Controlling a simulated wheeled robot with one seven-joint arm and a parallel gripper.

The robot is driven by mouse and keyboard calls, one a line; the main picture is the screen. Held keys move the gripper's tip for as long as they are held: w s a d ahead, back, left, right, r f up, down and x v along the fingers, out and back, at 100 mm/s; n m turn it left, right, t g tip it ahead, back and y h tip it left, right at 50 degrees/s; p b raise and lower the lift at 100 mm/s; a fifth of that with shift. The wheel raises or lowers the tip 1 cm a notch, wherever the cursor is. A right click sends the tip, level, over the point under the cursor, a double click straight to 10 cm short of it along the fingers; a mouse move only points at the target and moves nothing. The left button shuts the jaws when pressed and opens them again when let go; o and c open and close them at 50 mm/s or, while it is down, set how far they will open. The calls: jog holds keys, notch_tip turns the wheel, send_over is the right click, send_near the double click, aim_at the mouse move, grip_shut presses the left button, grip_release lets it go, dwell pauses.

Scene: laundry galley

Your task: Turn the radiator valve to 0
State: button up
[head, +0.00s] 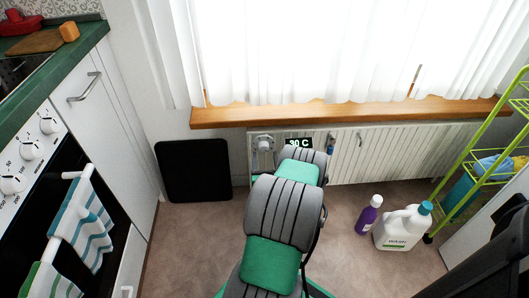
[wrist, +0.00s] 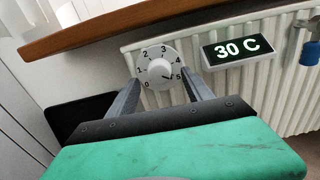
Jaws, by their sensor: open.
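The radiator valve (wrist: 159,68) is a round white dial marked 0 to 5 with a central knob, at the radiator's left end. Its dark pointer line slants to the lower right, near the 5. It also shows in the head view, small and pale (head: 264,143). The white ribbed radiator (wrist: 281,78) is below the window sill. My gripper (wrist: 161,78) is open and empty in the wrist view, its two fingers reaching up toward the dial, one on each side. I cannot tell whether they touch it. In the head view my arm hides the gripper.
A black display (wrist: 238,49) reading 30 C is right of the dial. The wooden sill (head: 350,112) juts out above. A black panel (head: 193,170) leans at left. A purple bottle (head: 368,215) and white jug (head: 403,228) stand on the floor at right, near a green rack (head: 485,150).

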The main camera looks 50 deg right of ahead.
aim_at(264, 149)
jog(key=shift+x, duration=1.7)
jog(key=shift+w+a, duration=0.1)
grip_shut()
